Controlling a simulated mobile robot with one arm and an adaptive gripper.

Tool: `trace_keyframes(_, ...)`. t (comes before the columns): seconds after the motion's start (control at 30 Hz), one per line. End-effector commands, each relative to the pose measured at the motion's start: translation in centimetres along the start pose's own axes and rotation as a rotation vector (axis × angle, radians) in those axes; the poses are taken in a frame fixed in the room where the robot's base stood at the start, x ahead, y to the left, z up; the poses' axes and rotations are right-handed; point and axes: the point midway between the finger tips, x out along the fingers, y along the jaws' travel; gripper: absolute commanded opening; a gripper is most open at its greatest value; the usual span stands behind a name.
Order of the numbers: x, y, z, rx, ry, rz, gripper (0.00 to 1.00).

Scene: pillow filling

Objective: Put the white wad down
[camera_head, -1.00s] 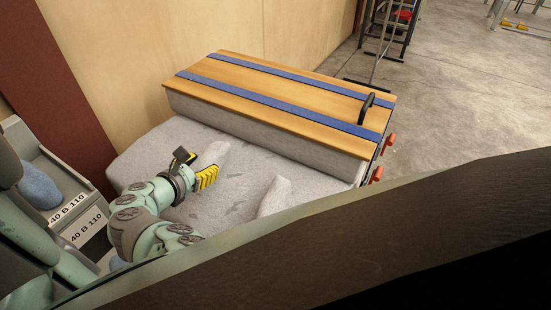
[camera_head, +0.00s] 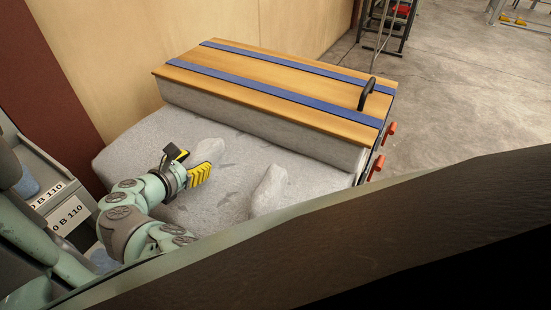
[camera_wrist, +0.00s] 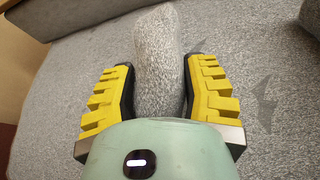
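A pale grey-white wad (camera_wrist: 158,60) lies lengthwise between the fingers of my gripper (camera_wrist: 160,88) in the wrist view. The dark inner pads appear to touch it on both sides. In the head view this wad (camera_head: 209,153) extends beyond my gripper (camera_head: 188,165), low over the grey padded surface (camera_head: 135,152). I cannot tell whether it rests on that surface. A second pale wad (camera_head: 270,192) lies on the same surface to the right, apart from my gripper. My forearm hides part of the surface at the front.
A wooden lid (camera_head: 270,90) with blue straps and a black handle (camera_head: 366,94) stands behind the padded surface. Grey bins (camera_head: 65,212) stand at the left, close to my arm. Red knobs (camera_head: 377,166) stick out at the right end. Padded surface is free between the two wads.

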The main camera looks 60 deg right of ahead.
Motion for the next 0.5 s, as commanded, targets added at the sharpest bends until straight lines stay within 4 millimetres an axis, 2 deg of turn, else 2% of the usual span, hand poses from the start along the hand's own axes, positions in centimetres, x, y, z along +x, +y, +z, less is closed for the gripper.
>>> trace_keyframes(0.03,-0.04,0.06,-0.04,-0.001,0.001,0.002,0.53)
trace_keyframes(0.23,-0.08,0.13,-0.06,-0.001,0.001,0.003,0.72)
trace_keyframes(0.5,-0.18,0.2,0.13,-0.001,0.001,0.005,0.72)
